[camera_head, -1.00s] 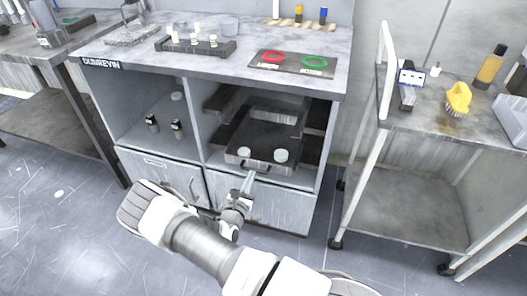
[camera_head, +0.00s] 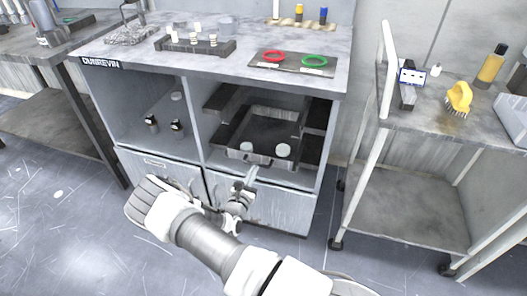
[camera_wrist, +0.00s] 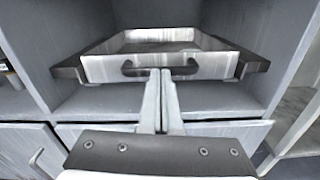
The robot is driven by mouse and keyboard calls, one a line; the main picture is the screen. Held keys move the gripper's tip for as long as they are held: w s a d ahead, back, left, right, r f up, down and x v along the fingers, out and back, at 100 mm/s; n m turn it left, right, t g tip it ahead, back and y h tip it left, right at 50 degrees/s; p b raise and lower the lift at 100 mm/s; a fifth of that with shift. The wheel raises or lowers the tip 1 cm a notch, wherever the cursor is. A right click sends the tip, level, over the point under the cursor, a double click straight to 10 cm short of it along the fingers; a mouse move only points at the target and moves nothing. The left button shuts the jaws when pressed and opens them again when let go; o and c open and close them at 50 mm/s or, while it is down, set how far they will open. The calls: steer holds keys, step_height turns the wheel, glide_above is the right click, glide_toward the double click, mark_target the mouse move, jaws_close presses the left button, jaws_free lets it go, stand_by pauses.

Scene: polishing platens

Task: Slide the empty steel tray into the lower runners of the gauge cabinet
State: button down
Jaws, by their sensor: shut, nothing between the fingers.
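The steel tray (camera_head: 262,131) sits partly inside the right bay of the gauge cabinet (camera_head: 195,110), its dark handle facing me. In the wrist view the tray (camera_wrist: 108,70) lies level between dark side runners (camera_wrist: 67,68). My gripper (camera_head: 251,173) is shut and empty, its fingertips at the middle of the handle (camera_wrist: 160,68); whether they touch it I cannot tell. In the head view two pale round pieces (camera_head: 283,150) show at the tray's front. The wrist view does not show them.
Dark upper runners (camera_head: 318,115) flank the bay above the tray. Closed doors (camera_head: 275,205) are below. The left bay holds small bottles (camera_head: 151,123). A wheeled cart (camera_head: 410,195) stands to the right, with floor between it and the cabinet.

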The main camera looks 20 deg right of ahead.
steer(key=shift+b+x, duration=0.4)
steer(key=shift+x, duration=1.3)
steer(key=shift+s, duration=0.1)
steer(key=p+v, duration=0.5)
steer(key=v, duration=1.6)
steer(key=shift+a+r, duration=0.1)
